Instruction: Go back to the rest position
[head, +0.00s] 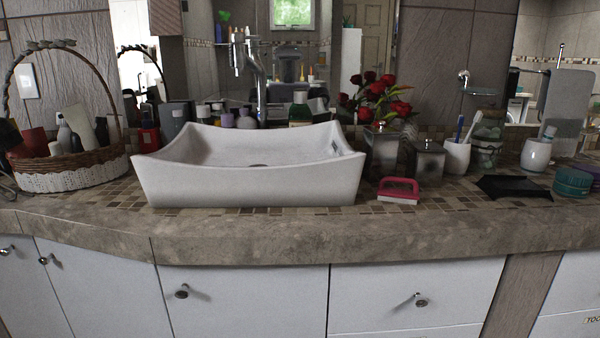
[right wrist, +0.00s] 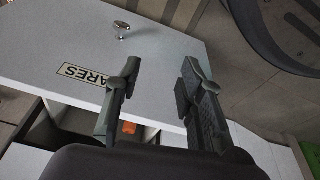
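My right gripper (right wrist: 161,72) shows in the right wrist view. Its two dark fingers are apart with nothing between them. Behind the fingers is a white panel (right wrist: 165,70) with a metal knob (right wrist: 121,29) and a label reading "ARES" upside down (right wrist: 85,75). Neither gripper shows in the head view, and my left gripper is in no view.
In the head view a stone counter (head: 250,238) bears a white basin (head: 250,180), a wicker basket (head: 75,172), a pink-handled brush (head: 398,189) and a black flat object (head: 515,188). White cabinet fronts (head: 245,300) lie below. An orange thing (right wrist: 128,127) shows in the right wrist view.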

